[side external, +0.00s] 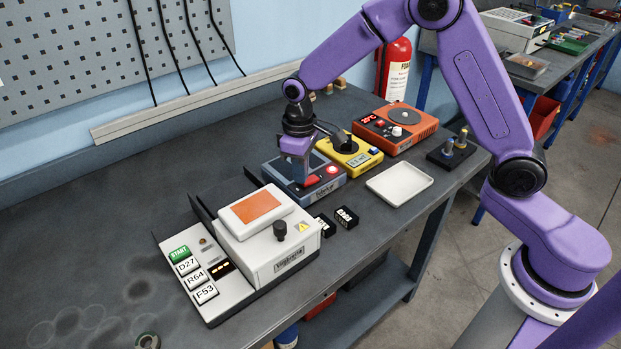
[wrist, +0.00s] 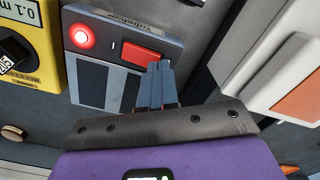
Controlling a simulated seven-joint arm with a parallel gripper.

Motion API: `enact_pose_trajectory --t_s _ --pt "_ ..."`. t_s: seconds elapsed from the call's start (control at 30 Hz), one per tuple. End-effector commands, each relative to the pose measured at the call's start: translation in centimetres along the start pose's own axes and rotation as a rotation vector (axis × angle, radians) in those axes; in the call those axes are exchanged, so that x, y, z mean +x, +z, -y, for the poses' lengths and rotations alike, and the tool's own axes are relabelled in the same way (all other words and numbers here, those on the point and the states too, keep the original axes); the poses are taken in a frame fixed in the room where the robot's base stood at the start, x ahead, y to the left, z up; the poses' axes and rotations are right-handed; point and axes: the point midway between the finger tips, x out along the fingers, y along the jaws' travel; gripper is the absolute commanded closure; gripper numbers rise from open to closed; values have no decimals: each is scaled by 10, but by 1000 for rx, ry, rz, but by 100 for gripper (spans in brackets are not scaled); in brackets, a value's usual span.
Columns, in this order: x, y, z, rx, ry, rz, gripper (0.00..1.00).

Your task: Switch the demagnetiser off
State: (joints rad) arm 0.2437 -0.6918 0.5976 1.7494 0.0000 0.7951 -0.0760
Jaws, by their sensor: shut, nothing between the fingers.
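A blue-grey box (side external: 327,193) with dark panels on top, which looks like the demagnetiser, sits mid-bench; it also shows in the wrist view (wrist: 88,64). A round red lamp (wrist: 82,37) glows on it, and it also shows in the side view (side external: 331,170). A red rocker switch (wrist: 140,54) sits beside the lamp. My gripper (wrist: 161,66) is shut and empty, pointing down with its fingertips at the switch's edge. Whether they touch it cannot be told. In the side view my gripper (side external: 307,183) partly hides the box and switch.
A white machine (side external: 285,253) with an orange panel stands close on one side. A yellow meter (side external: 352,160) and an orange hotplate (side external: 415,127) stand on the other. A white tray (side external: 399,184) and small black blocks (side external: 346,217) lie in front. The bench's left is mostly clear.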

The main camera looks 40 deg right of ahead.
Motion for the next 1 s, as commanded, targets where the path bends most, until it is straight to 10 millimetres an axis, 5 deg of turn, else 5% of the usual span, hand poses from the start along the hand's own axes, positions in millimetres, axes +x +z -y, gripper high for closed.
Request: enact_pose_trajectory --t_s 1.0 --pt "5 0 0 0 0 -2 100"
